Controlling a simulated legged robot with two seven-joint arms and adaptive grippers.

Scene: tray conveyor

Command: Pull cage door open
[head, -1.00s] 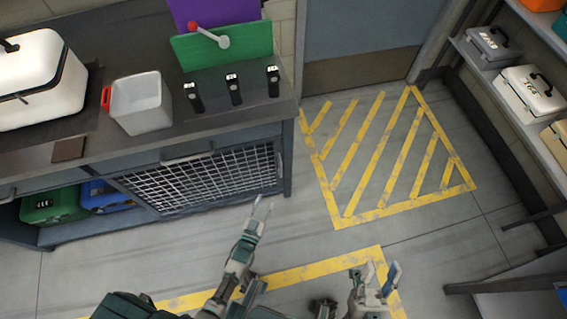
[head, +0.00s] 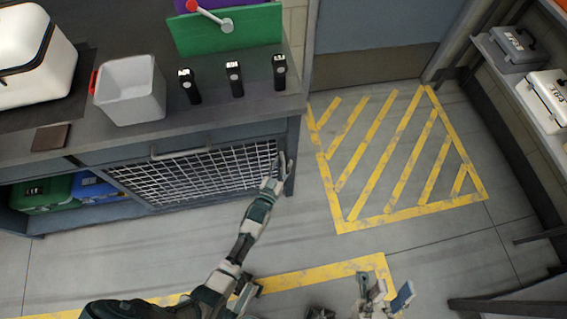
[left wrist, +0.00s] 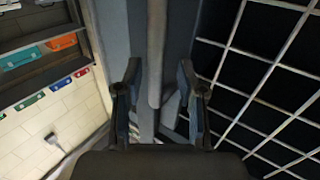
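The cage door (head: 195,175), a white wire grid in the dark counter's front, looks closed in the head view. Its grid also shows at right in the left wrist view (left wrist: 262,85). My left gripper (head: 281,166) is at the door's right edge. In the left wrist view its fingers (left wrist: 159,68) are open, with a grey upright bar (left wrist: 157,45) lined up between them. I cannot tell whether they touch it. My right gripper (head: 388,291) is open and empty, low in the head view, away from the door.
The countertop holds a white bin (head: 132,92), black devices (head: 235,78), a green panel (head: 228,30) and a white case (head: 32,55). Green (head: 45,193) and blue (head: 92,187) boxes sit left of the door. The striped floor (head: 400,160) at right is clear.

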